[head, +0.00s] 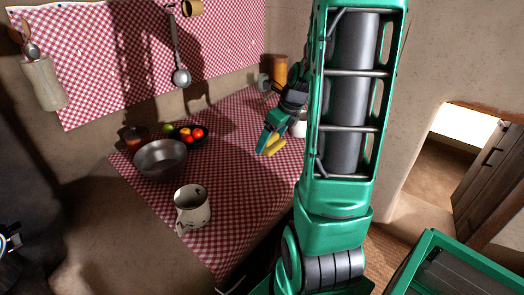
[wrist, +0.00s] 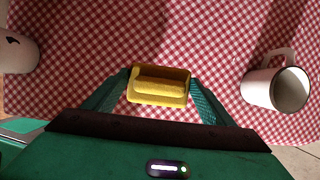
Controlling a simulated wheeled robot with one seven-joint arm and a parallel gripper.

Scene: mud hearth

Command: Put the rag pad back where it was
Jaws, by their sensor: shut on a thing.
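The rag pad (wrist: 160,86) is a yellow block with a raised ridge, seen between my fingers in the wrist view. My gripper (wrist: 160,90) is shut on it, one green finger at each side. In the head view my gripper (head: 268,146) is over the far right part of the checked cloth, and the yellow pad (head: 274,146) shows at its fingertips. I cannot tell whether the pad touches the cloth.
A red-checked cloth (head: 237,185) covers the counter. On it stand a metal bowl (head: 160,160), a dark fruit bowl (head: 178,138) and a speckled mug (head: 193,212). A white mug (wrist: 273,88) stands right in the wrist view. A ladle (head: 181,77) hangs behind. The middle cloth is clear.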

